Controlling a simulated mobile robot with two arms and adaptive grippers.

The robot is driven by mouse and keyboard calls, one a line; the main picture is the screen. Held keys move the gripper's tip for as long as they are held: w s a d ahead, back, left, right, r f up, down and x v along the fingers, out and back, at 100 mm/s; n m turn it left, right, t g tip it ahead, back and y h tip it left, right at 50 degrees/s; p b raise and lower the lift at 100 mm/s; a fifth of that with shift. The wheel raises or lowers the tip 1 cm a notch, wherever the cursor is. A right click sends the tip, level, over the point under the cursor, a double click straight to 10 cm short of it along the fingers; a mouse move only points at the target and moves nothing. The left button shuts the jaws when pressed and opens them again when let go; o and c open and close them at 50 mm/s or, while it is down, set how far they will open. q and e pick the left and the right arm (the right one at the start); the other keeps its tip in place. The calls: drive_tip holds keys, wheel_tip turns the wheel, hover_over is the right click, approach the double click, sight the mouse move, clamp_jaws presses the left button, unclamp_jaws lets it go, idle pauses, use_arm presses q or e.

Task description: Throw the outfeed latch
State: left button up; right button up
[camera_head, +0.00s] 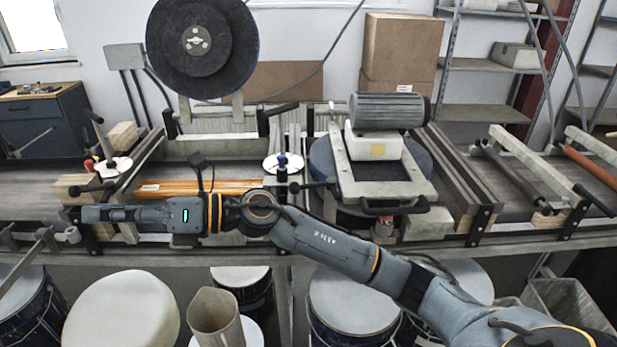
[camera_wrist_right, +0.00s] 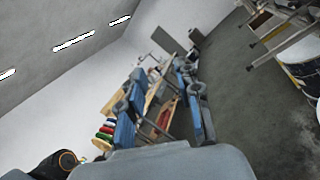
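No part is labelled as the outfeed latch, so I cannot tell which one it is. At the left end of the conveyor, an upright lever (camera_head: 100,137) with a dark grip stands at a white round plate (camera_head: 117,168), with a small red knob (camera_head: 88,164) beside it. A dark black handle (camera_head: 394,208) sits on the front of the machine at centre right. My right gripper (camera_head: 88,214) reaches left along the conveyor's front edge, below the lever and apart from it. In the wrist view its blue fingers (camera_wrist_right: 160,75) are spread with nothing held between them. My left gripper is not in view.
A motor unit (camera_head: 388,110) stands on the conveyor. A second white disc (camera_head: 271,161) with a dark knob (camera_head: 282,168) lies mid-conveyor, near orange-brown slats (camera_head: 165,188). Rollers (camera_head: 515,178) are at the right. Drums and a beige jug (camera_head: 216,318) stand below the front rail.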

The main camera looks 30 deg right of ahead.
wheel_tip(320, 180, down, 4)
drive_tip(key=w+d+n+g+h, duration=0.2)
drive_tip(key=d+n+g+h, duration=0.15)
drive_tip(key=n+h, duration=0.2)
drive_tip(key=h, duration=1.5)
approach(309, 187)
drive_tip(key=shift+n+g, duration=0.25)
drive_tip(key=shift+g, duration=0.2)
drive_tip(key=f+p, duration=0.1)
drive_tip(key=f, duration=0.1)
drive_tip(key=w+f+p, duration=0.1)
drive_tip(key=f, duration=0.1)
drive_tip(key=w+d+f+p, duration=0.1)
drive_tip(key=f, duration=0.2)
drive_tip(key=shift+w, duration=0.25)
drive_tip(key=shift+a, duration=0.1)
clamp_jaws()
